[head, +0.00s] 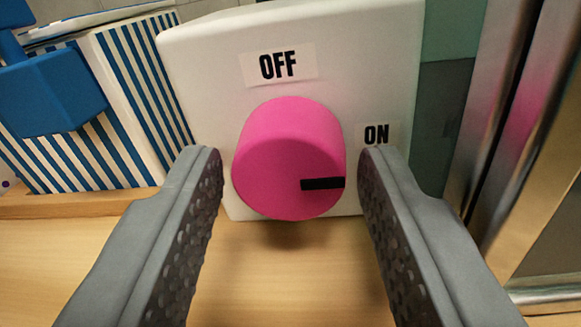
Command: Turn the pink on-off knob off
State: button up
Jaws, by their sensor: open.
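The pink on-off knob (282,150) is round and sits on the front of a white panel (205,70). Its black mark (322,184) points right, just below the ON label (377,134). The OFF label (278,65) is above the knob. My gripper (290,165) is open. Its two grey fingers with dimpled pads stand on the left and right of the knob, with the tips level with it. A small gap shows at the left finger; the right fingertip is very close to the knob, and I cannot tell whether it touches.
A blue-and-white striped box (130,90) and a blue object (52,92) stand at the left. A shiny metal upright (515,130) stands at the right. The wooden tabletop (285,285) below the panel is clear.

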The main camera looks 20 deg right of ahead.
jog(key=shift+c, duration=0.2)
jog(key=c, duration=0.7)
jog(key=shift+o, duration=0.2)
jog(key=shift+n, duration=2.9)
jog(key=o, duration=0.7)
jog(key=shift+s+a, duration=0.1)
jog(key=shift+s, duration=0.05)
